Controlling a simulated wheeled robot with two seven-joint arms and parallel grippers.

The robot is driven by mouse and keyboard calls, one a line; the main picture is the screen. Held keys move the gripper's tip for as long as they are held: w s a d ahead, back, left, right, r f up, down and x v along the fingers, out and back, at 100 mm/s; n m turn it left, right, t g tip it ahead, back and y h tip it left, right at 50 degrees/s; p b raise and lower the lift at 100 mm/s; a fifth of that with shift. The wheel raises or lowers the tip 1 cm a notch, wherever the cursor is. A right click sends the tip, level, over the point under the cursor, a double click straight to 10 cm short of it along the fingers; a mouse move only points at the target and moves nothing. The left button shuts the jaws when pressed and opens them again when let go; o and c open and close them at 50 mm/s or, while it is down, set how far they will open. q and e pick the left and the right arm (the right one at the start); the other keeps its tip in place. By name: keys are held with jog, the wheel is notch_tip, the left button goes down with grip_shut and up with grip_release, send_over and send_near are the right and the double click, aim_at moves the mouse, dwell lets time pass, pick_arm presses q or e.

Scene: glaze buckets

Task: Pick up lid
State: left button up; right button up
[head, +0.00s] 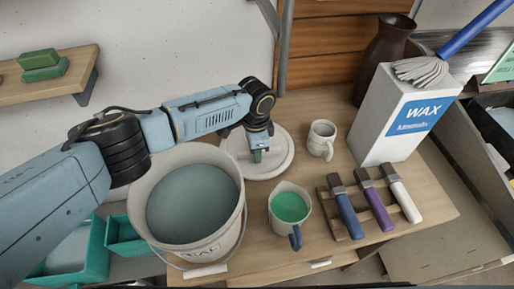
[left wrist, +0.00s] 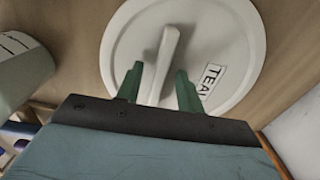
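The round white lid (head: 284,166) lies flat on the wooden table behind the bucket. In the left wrist view the lid (left wrist: 225,40) has a raised bar handle (left wrist: 168,50) and a label reading "TEA", the rest cut off by a finger. My left gripper (head: 257,156) points down over the lid. In the left wrist view its green fingers (left wrist: 159,70) are open, one on each side of the handle, with gaps visible. The open white bucket (head: 222,255) holds grey-teal glaze and stands in front of the lid. My right gripper is not in view.
A white mug (head: 321,139) stands right of the lid. A jug of green glaze (head: 291,207) and a rack of brushes (head: 351,232) are nearer the front. A WAX box (head: 388,126) and a brown vase (head: 383,58) stand at the back right.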

pick_arm(q)
jog(key=shift+f, duration=0.15)
grip_shut()
dwell(0.4)
